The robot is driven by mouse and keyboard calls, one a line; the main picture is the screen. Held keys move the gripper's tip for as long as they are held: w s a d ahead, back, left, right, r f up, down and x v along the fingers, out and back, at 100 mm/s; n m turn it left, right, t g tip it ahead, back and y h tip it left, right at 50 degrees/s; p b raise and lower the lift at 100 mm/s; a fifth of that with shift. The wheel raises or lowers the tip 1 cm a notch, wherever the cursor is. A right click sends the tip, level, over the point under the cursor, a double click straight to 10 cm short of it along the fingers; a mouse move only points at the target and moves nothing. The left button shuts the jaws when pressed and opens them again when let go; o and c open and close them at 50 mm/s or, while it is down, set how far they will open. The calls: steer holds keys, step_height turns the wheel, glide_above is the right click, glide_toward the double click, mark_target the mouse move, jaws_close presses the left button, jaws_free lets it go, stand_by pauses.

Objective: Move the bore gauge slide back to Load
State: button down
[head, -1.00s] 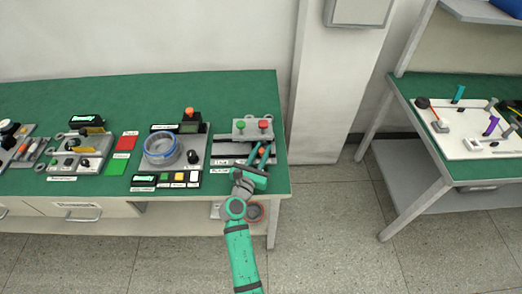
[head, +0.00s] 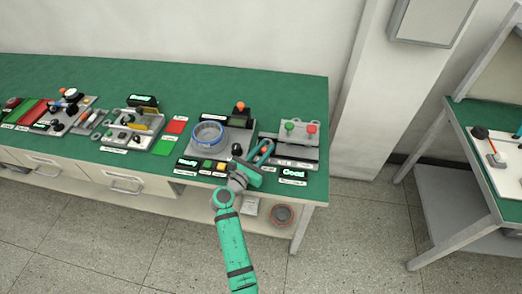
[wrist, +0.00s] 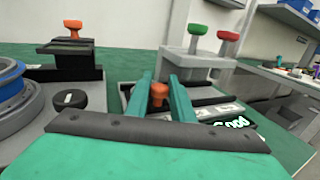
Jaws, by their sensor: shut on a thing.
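The bore gauge (head: 300,150) stands at the right end of the green bench, with a dark rail along its front. The slide's orange knob (wrist: 158,94) sits between the two green fingers of my gripper (wrist: 160,84), which is shut on it. In the head view my gripper (head: 265,147) is at the left end of the rail. The slide's body is mostly hidden by my fingers and hand.
Left of the gauge is a fixture with a blue ring (head: 207,134), a black knob (head: 237,149) and an orange-topped post (head: 240,106). A green (head: 289,127) and a red knob (head: 311,129) stand behind the rail. The bench's right edge is close by.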

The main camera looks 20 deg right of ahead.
steer(key=shift+w+a, duration=0.2)
steer(key=shift+a, duration=0.1)
steer(key=c, duration=1.5)
jaws_free()
steer(key=shift+a, duration=0.1)
steer(key=shift+c, duration=0.2)
steer(key=v, duration=1)
steer(key=shift+s+a, duration=0.2)
steer(key=shift+s, duration=0.05)
steer(key=shift+d, duration=0.15)
